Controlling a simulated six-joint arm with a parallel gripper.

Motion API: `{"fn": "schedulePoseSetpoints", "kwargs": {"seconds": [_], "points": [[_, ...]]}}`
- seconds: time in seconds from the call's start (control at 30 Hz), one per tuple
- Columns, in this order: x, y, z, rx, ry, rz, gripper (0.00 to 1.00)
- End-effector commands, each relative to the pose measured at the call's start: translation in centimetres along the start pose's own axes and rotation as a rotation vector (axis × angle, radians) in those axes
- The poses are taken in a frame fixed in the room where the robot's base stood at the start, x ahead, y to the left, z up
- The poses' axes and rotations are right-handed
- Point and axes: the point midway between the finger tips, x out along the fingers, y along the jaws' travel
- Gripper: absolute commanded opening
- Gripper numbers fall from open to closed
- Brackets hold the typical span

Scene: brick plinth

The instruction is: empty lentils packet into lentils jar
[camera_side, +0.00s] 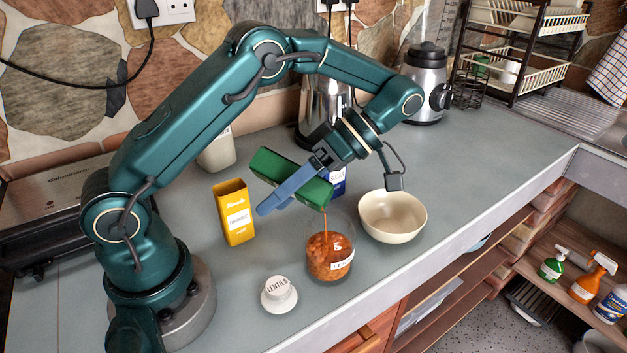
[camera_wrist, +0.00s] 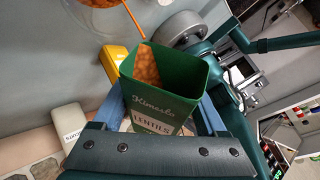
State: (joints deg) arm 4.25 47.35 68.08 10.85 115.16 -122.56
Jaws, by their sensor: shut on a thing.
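My gripper (camera_side: 312,172) is shut on the green lentils packet (camera_side: 280,172) and holds it tilted above the lentils jar (camera_side: 333,272). A thin orange stream runs from the packet's lower right end into the glass jar. The jar holds a good amount of orange lentils. In the wrist view the packet (camera_wrist: 168,85) reads "LENTILS", and orange lentils (camera_wrist: 146,66) show inside its open mouth. The jar's lid (camera_side: 279,292), a white knob marked "LENTILS", lies on the counter left of the jar.
A yellow packet (camera_side: 235,212) stands to the left. A cream bowl (camera_side: 393,216) sits close on the jar's right. A blue packet (camera_side: 338,182) is behind my gripper. The counter's front edge (camera_side: 452,236) is near the jar and bowl.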

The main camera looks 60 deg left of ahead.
Motion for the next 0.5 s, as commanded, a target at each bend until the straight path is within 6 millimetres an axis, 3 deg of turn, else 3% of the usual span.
{"fn": "schedulePoseSetpoints", "kwargs": {"seconds": [0.37,0.5], "points": [[0.02,0.01,0.01,0.001,-0.001,-0.001,0.11],[-0.51,0.64,-0.01,0.083,-0.128,0.012,0.11]]}}
